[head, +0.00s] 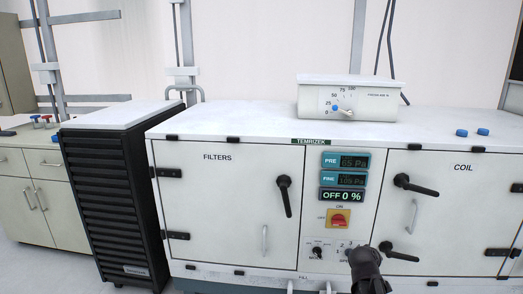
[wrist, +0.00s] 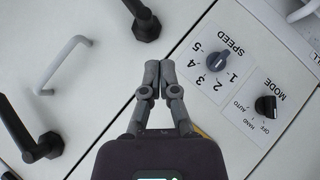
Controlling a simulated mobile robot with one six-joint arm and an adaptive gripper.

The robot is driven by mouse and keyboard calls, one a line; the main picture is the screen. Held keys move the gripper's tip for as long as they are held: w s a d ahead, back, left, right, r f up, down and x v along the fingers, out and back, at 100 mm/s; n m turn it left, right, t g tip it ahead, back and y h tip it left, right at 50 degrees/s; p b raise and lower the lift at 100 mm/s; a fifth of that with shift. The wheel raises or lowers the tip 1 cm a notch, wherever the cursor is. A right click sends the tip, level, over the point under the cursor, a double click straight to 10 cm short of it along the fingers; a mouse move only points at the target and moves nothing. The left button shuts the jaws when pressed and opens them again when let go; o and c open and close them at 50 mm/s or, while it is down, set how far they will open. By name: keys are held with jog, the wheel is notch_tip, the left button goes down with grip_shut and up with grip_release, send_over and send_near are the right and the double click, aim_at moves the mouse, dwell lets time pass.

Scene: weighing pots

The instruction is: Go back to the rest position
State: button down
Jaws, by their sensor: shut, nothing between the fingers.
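In the wrist view my gripper (wrist: 160,72) has its two grey fingers together at the tips, with nothing between them. The fingers point at the white cabinet front, beside the SPEED knob (wrist: 217,60) and the MODE knob (wrist: 267,106). I cannot tell how far the tips are from the panel, but no contact shows. In the head view a dark part of my arm stands at the bottom, right of the MODE knob (head: 317,253), and overlaps the panel by the SPEED dial. The fingertips cannot be made out there.
The white cabinet (head: 225,225) fills the front. Its black door handles (head: 284,197), (head: 416,185) and (head: 398,252) stick out, as does a pale grip (head: 412,216). A red rotary switch (head: 339,219) sits under the displays; one reads OFF 0 %. A black louvred unit (head: 115,205) stands left.

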jog(key=s+a+f+m+g+y, duration=0.1)
jog(key=s+a+f+g+y, duration=0.15)
jog(key=s+a, duration=0.35)
jog(key=s+a+f+m+g+y+p, duration=0.1)
jog(key=s+a+f+g+y, duration=0.2)
jog(key=a, duration=0.4)
jog(key=s+a+f+m+g+y, duration=0.1)
jog(key=s+a+g+y, duration=0.15)
jog(key=s+a, duration=0.4)
notch_tip(320, 180, up, 38)
jog(key=a+p, duration=0.1)
jog(key=p, duration=3.7)
jog(key=shift+w+a+h, duration=0.2)
jog(key=shift+a+h, duration=0.05)
jog(key=shift+h, duration=0.05)
